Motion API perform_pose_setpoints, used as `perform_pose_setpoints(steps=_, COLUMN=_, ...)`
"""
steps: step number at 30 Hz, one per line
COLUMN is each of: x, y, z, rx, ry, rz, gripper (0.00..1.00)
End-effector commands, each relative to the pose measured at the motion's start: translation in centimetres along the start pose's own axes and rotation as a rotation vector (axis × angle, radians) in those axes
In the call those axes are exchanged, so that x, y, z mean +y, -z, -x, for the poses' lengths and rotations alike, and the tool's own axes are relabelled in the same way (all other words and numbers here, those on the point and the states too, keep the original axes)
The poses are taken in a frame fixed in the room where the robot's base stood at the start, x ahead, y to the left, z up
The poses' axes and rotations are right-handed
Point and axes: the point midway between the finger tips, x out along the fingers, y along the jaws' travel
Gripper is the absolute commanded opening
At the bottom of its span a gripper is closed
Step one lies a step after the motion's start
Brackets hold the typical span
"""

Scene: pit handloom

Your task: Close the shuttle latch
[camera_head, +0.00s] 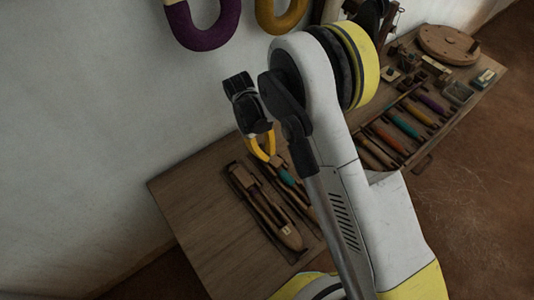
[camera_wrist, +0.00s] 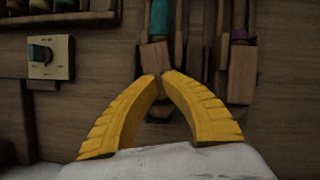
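Two wooden shuttles lie side by side on the table. The near shuttle (camera_head: 265,208) is long and dark, with a pointed front end and a small pale label. The other shuttle holds a teal bobbin (camera_head: 287,177), which also shows at the top of the wrist view (camera_wrist: 160,18). A wooden block (camera_wrist: 153,55) sits at the bobbin's end; I cannot tell whether it is the latch. My gripper (camera_head: 270,157) is above this end, its yellow fingertips (camera_wrist: 161,76) drawn together at the block's lower edge. I cannot tell whether they touch it. The fingers hide part of the shuttle.
A tray of coloured bobbins (camera_head: 404,122) lies right of my arm, with a round wooden disc (camera_head: 448,44) and small boxes behind. Purple (camera_head: 204,25) and yellow (camera_head: 280,14) yarn hanks hang on the wall. The table's left part (camera_head: 195,200) is clear. A switch plate (camera_wrist: 49,56) shows left.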

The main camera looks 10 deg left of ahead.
Motion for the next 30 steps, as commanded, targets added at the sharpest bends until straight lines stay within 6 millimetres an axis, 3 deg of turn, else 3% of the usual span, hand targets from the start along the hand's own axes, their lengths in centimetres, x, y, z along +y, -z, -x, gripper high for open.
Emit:
perform_pose_setpoints(steps=7, x=0.1, y=0.0, z=0.0, rx=0.0, ry=0.082, rz=-0.199, gripper=0.0)
perform_pose_setpoints(steps=15, x=0.1, y=0.0, z=0.0, rx=0.0, ry=0.085, rz=-0.208, gripper=0.0)
perform_pose_setpoints(steps=16, x=0.1, y=0.0, z=0.0, rx=0.0, ry=0.085, rz=-0.207, gripper=0.12)
perform_pose_setpoints(steps=17, x=0.1, y=0.0, z=0.0, rx=0.0, ry=0.085, rz=-0.207, gripper=0.17)
perform_pose_setpoints(steps=26, x=0.1, y=0.0, z=0.1, rx=0.0, ry=0.085, rz=-0.206, gripper=0.17)
perform_pose_setpoints(steps=30, x=0.2, y=0.0, z=1.5, rx=0.0, ry=0.085, rz=-0.206, gripper=0.17)
